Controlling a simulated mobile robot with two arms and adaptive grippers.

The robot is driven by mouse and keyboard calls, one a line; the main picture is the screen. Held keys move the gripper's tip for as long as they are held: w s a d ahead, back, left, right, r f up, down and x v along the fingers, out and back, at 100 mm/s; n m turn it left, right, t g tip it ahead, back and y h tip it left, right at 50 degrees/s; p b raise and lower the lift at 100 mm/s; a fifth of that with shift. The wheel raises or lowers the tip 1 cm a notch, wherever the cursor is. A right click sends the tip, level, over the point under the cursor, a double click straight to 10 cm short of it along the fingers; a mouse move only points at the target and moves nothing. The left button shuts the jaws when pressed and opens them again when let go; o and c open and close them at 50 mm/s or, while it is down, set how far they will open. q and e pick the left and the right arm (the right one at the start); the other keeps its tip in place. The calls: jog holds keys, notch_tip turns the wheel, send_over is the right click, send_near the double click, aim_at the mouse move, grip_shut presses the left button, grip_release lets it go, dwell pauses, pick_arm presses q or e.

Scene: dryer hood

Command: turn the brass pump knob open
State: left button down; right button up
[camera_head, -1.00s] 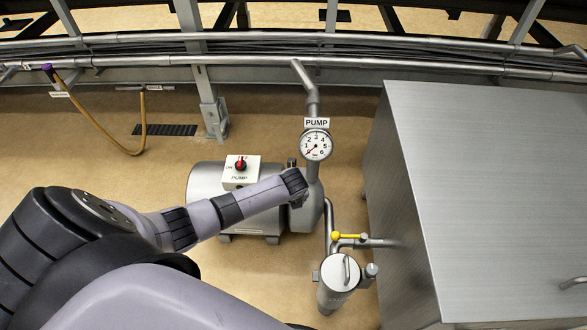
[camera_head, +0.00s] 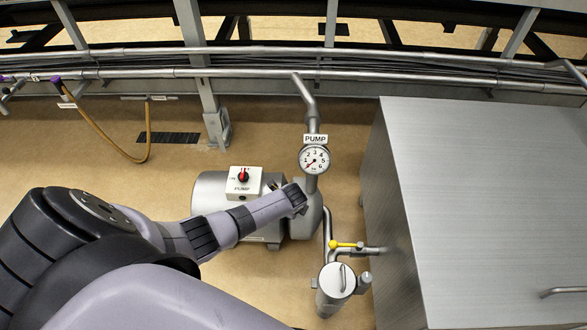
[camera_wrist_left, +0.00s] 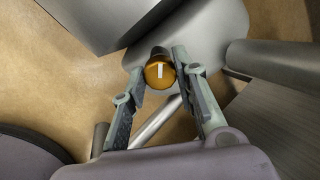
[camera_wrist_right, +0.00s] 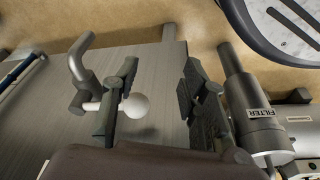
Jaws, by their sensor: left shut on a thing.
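The brass pump knob (camera_wrist_left: 159,72) is round, with a pale line across its face, and sits on a grey pump casing in the left wrist view. The line runs nearly along the picture's vertical. My left gripper (camera_wrist_left: 162,62) has a fingertip on each side of the knob and is shut on it. In the head view my left forearm (camera_head: 245,215) reaches the pump (camera_head: 305,220) and hides the knob and fingers. My right gripper (camera_wrist_right: 158,78) is open in the right wrist view, fingers apart; a pale ball (camera_wrist_right: 135,105) shows beyond and between them.
A pressure gauge (camera_head: 314,159) stands above the pump, beside a switch box (camera_head: 243,183) with a red knob. A yellow-ended lever (camera_head: 343,244) and a filter canister (camera_head: 337,280) stand in front. A large steel cabinet (camera_head: 480,200) fills the right.

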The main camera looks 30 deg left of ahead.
pick_arm(q)
jog(key=n+p, duration=0.1)
jog(key=n, duration=0.3)
jog(key=shift+n, duration=0.3)
jog(key=shift+n+p, duration=0.6)
jog(key=shift+n, duration=1.3)
pick_arm(e)
jog(key=s+f, duration=0.3)
jog(key=f, duration=0.4)
jog(key=shift+s+d+f+g, duration=0.2)
jog(key=shift+s+f+g, duration=0.05)
jog(key=shift+f+g, duration=0.1)
pick_arm(q)
jog(key=c, duration=1.3)
grip_release()
pick_arm(e)
jog(key=shift+f, duration=0.1)
pick_arm(q)
jog(key=shift+s, duration=0.1)
jog(key=shift+v, duration=6)
